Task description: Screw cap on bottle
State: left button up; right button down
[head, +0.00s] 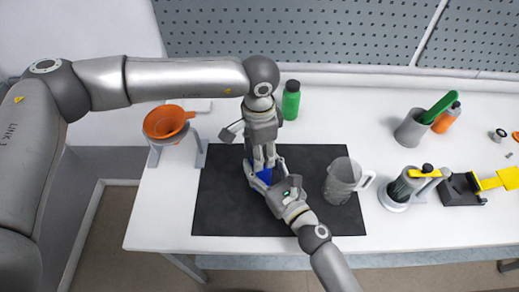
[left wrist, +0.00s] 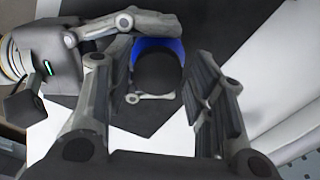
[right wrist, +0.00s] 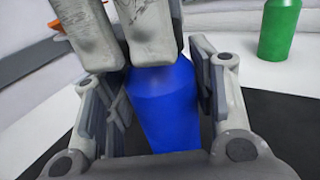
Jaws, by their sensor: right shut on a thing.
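The blue bottle (head: 264,176) stands upright on the black mat (head: 225,205), largely hidden by both grippers. My right gripper (head: 266,181) is shut around its body; in the right wrist view the bottle (right wrist: 168,105) shows between the fingers. My left gripper (head: 263,158) points down right over the bottle top. In the left wrist view a dark round shape (left wrist: 157,75) lies between its fingers, with the blue bottle (left wrist: 160,46) around it. I cannot tell whether this is the cap or the bottle mouth. The left fingertips hide the bottle top in the right wrist view.
A grey mug (head: 342,182) stands at the mat's right. A green bottle (head: 291,102) stands behind the mat. An orange funnel (head: 167,121) in a stand is at left. Containers with green and yellow tools (head: 412,130) (head: 403,188) stand to the right.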

pick_arm(q)
jog(key=shift+o, duration=0.5)
jog(key=shift+r, duration=2.25)
jog(key=shift+c, duration=0.2)
